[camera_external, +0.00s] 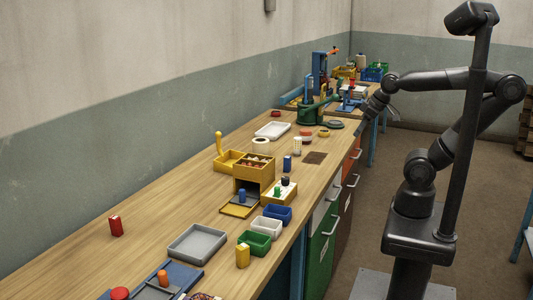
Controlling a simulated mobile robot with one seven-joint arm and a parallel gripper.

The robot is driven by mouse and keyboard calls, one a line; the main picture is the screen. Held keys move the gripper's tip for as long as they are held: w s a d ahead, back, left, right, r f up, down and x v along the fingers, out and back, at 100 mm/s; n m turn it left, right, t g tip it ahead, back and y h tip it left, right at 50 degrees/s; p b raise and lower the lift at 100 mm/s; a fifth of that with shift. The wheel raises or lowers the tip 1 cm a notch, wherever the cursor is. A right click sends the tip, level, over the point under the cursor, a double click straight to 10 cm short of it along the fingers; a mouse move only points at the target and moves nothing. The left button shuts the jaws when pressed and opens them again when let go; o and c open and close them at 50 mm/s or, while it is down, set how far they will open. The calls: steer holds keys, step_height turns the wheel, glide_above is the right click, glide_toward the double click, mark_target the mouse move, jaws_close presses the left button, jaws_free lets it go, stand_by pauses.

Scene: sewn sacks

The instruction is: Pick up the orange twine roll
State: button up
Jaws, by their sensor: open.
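A small orange cylinder (163,278) stands on a blue and grey tray at the near end of the bench. It may be the orange twine roll, but it is too small to be sure. A flat orange-red round piece (306,132) and a yellow-orange round piece (324,133) lie farther back, nearer my arm. My gripper (361,131) points downward by the right edge of the bench, far from the orange cylinder and to the right of the round pieces. It is open and appears empty; its fingers are small and dark here.
The long wooden bench (130,243) holds a grey tray (199,243), green (254,243) and blue (277,214) bins, a yellow can (242,255), a red block (116,226) and a yellow box (253,167). A green machine (306,112) stands farther back. The bench's left side is mostly clear.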

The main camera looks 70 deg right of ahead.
steer(key=shift+o, duration=0.3)
steer(key=o, duration=0.8)
steer(key=shift+c, duration=0.2)
